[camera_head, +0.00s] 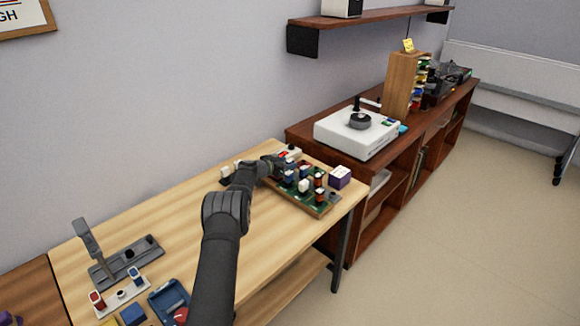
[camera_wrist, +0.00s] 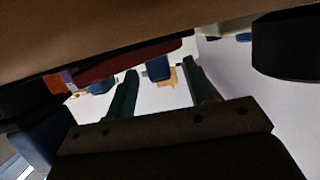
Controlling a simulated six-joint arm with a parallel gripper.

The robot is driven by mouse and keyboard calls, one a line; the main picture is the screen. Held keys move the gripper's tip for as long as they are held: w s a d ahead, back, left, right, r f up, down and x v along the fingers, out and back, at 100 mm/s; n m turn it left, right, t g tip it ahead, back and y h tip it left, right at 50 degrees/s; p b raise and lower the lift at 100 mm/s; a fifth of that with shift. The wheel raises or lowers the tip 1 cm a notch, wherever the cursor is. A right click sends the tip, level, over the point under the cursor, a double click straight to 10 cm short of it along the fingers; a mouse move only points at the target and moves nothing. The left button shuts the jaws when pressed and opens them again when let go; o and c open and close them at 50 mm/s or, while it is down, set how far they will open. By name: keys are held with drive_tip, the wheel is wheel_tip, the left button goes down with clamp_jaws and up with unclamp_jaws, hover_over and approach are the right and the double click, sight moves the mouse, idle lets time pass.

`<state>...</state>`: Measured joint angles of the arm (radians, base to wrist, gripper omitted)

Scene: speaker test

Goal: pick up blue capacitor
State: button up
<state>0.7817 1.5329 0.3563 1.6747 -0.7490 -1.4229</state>
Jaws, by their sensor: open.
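My gripper (camera_head: 273,166) is over the back left part of a green circuit board (camera_head: 318,208) with several upright parts. In the wrist view, my gripper (camera_wrist: 160,67) is open with its two dark fingers apart. A blue cylinder-like part (camera_wrist: 158,68), possibly the blue capacitor, appears between the fingertips; whether they touch it is unclear. Several blue parts (camera_head: 303,171) stand on the board in the head view, small and crowded. Another blue part (camera_head: 135,273) stands on a small white holder at the front left.
A purple and white box (camera_head: 340,177) sits right of the board. A grey stand (camera_head: 128,262) and a blue tray (camera_head: 168,300) are at the front left. A white device (camera_head: 357,135) is on the brown cabinet. The middle of the wooden table (camera_head: 175,215) is mostly clear.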

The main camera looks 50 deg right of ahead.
clamp_jaws()
drive_tip(key=shift+r, duration=0.1)
drive_tip(key=shift+r, duration=0.5)
drive_tip(key=s+d+r, duration=0.1)
drive_tip(key=s+r, duration=0.9)
drive_tip(key=s, duration=0.1)
drive_tip(key=shift+s+d, duration=0.2)
drive_tip(key=shift+s, duration=0.1)
